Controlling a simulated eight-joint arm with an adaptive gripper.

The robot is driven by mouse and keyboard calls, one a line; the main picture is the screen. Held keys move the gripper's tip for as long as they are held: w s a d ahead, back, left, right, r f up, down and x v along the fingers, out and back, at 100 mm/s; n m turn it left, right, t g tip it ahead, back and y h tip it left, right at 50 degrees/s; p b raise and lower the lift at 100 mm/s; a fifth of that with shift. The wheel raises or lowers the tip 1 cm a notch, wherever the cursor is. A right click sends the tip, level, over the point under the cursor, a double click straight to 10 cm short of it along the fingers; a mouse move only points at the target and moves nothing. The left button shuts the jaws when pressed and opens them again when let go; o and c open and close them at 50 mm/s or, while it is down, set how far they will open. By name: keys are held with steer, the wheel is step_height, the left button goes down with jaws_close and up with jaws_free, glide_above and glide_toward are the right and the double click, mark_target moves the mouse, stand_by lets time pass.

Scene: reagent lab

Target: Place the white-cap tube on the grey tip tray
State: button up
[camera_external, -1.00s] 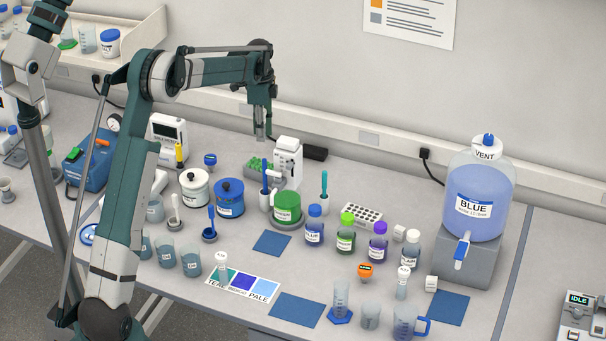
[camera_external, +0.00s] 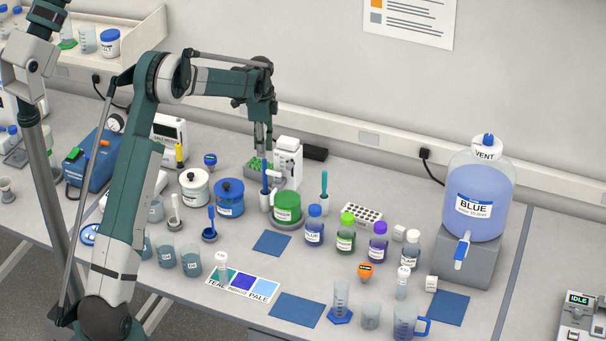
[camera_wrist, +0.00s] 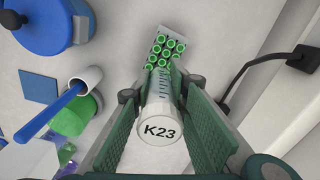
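The white-cap tube, its cap (camera_wrist: 161,130) marked K23, stands between the two pads of my gripper (camera_wrist: 160,92) in the wrist view. My gripper (camera_external: 263,150) appears shut on it and holds it upright, cap toward the wrist. The grey tip tray (camera_external: 251,178), filled with green tips, is directly below my gripper in the external view. The tray (camera_wrist: 162,30) also shows beyond the tube's lower end in the wrist view. The tube hides part of the tray, so I cannot tell whether they touch.
A white device (camera_external: 288,158) stands right beside the tray. A holder with a blue-handled tool (camera_external: 265,178), a green-lidded jar (camera_external: 287,206) and a blue jar (camera_external: 229,197) stand in front. A black adapter (camera_external: 315,153) lies behind. Blue mats (camera_external: 272,243) lie on the bench.

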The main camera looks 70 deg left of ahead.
steer(key=shift+f, duration=0.65)
steer(key=shift+f, duration=1.85)
steer(key=shift+f, duration=0.2)
steer(key=o, duration=0.6)
steer(key=shift+o, duration=0.2)
steer(key=shift+r, duration=0.15)
step_height(320, 180, up, 12)
steer(key=shift+r, duration=0.1)
